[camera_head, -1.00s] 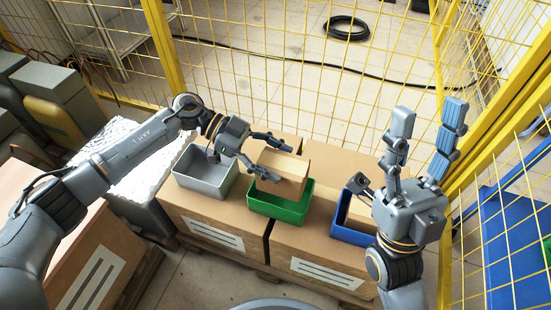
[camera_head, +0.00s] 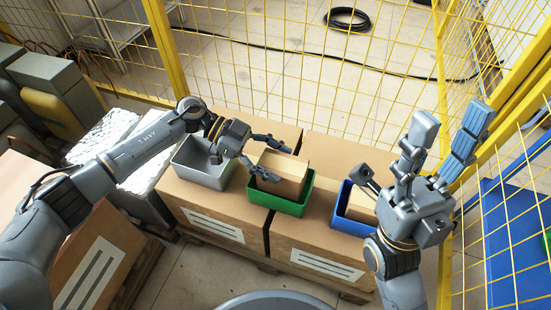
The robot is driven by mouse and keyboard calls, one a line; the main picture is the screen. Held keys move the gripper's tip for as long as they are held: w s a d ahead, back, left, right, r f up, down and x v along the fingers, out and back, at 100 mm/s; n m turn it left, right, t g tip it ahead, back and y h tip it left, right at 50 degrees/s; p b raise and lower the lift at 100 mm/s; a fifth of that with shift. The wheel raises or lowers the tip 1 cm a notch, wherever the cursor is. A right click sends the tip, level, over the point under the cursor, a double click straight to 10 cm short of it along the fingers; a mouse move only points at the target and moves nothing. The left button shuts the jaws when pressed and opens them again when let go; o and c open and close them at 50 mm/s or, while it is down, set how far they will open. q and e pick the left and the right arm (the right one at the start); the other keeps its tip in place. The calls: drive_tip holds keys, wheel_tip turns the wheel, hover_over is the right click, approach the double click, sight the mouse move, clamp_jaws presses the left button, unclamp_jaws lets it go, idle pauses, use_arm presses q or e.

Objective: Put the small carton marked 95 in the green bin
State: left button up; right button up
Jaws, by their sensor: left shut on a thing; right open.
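The small carton (camera_head: 283,172) is a plain brown box; I cannot read any marking on it. It is at the mouth of the green bin (camera_head: 290,208), its lower part hidden behind the bin's front wall. My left gripper (camera_head: 268,160) comes from the left and is shut on the carton, with one finger along its top back edge and one at its near left side. I cannot tell whether the carton touches the bin floor. My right gripper (camera_head: 447,143) is open and empty at the right, fingers pointing up, in front of part of the blue bin.
A grey bin (camera_head: 203,175) stands left of the green bin and looks empty. A blue bin (camera_head: 349,223) stands to the right with a brown carton (camera_head: 361,205) in it. All stand on large cardboard boxes (camera_head: 215,225). A yellow mesh fence (camera_head: 290,70) runs behind.

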use_arm(q)
drive_tip(key=o, duration=1.6)
drive_tip(key=shift+c, duration=0.2)
drive_tip(key=v, duration=1.2)
drive_tip(key=shift+r, duration=0.1)
